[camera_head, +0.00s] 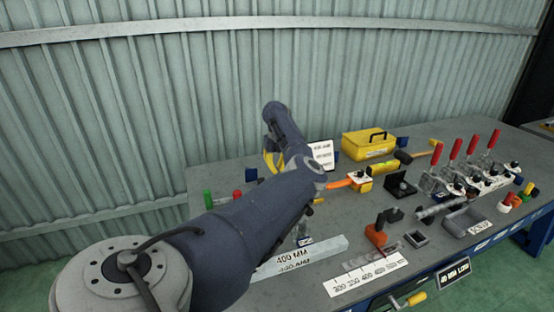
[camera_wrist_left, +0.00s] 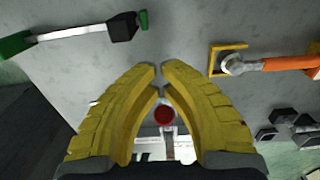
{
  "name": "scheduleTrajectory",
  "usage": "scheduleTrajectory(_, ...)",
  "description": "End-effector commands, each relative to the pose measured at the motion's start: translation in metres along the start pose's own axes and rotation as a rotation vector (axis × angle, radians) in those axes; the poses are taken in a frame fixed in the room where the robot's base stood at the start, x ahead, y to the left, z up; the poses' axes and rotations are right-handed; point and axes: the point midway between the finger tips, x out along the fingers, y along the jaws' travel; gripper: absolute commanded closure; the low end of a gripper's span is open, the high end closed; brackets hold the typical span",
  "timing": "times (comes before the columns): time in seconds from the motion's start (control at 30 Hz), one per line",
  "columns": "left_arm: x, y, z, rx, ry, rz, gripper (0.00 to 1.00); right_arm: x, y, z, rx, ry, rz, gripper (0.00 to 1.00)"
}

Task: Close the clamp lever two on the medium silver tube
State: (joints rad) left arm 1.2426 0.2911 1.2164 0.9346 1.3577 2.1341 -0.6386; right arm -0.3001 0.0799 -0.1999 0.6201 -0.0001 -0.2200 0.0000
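A small metal clamp part (camera_head: 304,238) shows beside my arm above the tube. My left gripper (camera_head: 273,158) is at the far end of the arm, mostly hidden by it. In the left wrist view its yellow fingers (camera_wrist_left: 160,72) almost meet at the tips. A red round lever end (camera_wrist_left: 164,114) on a metal stem shows between the fingers; I cannot tell whether they touch it. My right gripper is not in view.
Several red-handled toggle clamps (camera_head: 470,147) stand upright at the right of the table. A yellow toolbox (camera_head: 368,144) sits at the back. An orange-handled tool (camera_head: 343,183) lies close to my left arm. A white number plate (camera_head: 364,274) lies at the front.

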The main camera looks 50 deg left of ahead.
Motion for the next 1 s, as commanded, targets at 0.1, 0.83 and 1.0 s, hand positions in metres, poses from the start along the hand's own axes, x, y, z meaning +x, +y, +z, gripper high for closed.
scheduleTrajectory(0.1,0.004,0.0,0.0,0.0,0.0,-0.001,1.0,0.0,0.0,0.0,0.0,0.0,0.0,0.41)
scheduleTrajectory(0.83,0.005,-0.001,-0.008,-0.001,0.0,0.0,1.0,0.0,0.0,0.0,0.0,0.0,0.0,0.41)
scheduleTrajectory(1.0,0.005,-0.001,-0.013,-0.001,0.0,-0.001,1.0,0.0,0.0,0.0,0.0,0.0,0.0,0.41)
